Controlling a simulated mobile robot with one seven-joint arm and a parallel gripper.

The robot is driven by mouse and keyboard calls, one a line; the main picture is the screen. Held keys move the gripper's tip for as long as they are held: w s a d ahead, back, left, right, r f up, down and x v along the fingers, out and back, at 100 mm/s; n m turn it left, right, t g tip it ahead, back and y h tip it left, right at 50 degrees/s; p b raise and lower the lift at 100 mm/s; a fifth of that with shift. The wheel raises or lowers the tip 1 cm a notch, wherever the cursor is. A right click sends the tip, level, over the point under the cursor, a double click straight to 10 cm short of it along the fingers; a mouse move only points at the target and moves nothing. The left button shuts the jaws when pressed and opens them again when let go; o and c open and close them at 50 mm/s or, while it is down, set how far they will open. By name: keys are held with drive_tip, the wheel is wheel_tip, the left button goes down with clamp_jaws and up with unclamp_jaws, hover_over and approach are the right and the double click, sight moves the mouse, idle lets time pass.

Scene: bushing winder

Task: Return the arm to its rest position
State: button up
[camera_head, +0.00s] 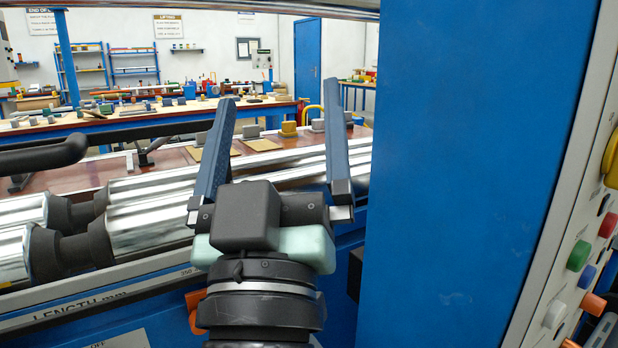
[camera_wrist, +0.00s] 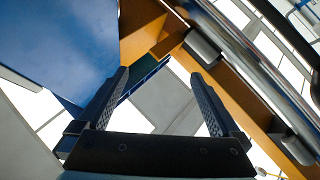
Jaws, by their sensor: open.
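My gripper (camera_head: 282,125) is raised in front of the winder in the head view, its two long blue fingers pointing up and spread wide apart. Nothing is between the fingers. In the wrist view my gripper (camera_wrist: 165,90) also shows open and empty. The wrist view looks up past blue and brown machine parts to bright panels. The arm behind the wrist is mostly out of view.
The winder's silver rollers (camera_head: 150,205) lie behind and left of my gripper. A wide blue column (camera_head: 450,170) stands close on the right, with a button panel (camera_head: 570,270) beyond it. A black handle (camera_head: 45,157) is at the left. Workbenches stand farther back.

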drive_tip(key=s+d+r+m+t, duration=0.2)
drive_tip(key=s+d+r+m, duration=0.1)
drive_tip(key=s+r, duration=0.55)
wheel_tip(320, 180, up, 26)
drive_tip(key=w+p, duration=0.2)
drive_tip(key=p, duration=2.5)
drive_tip(key=shift+a+f, duration=0.15)
drive_tip(key=shift+f, duration=0.1)
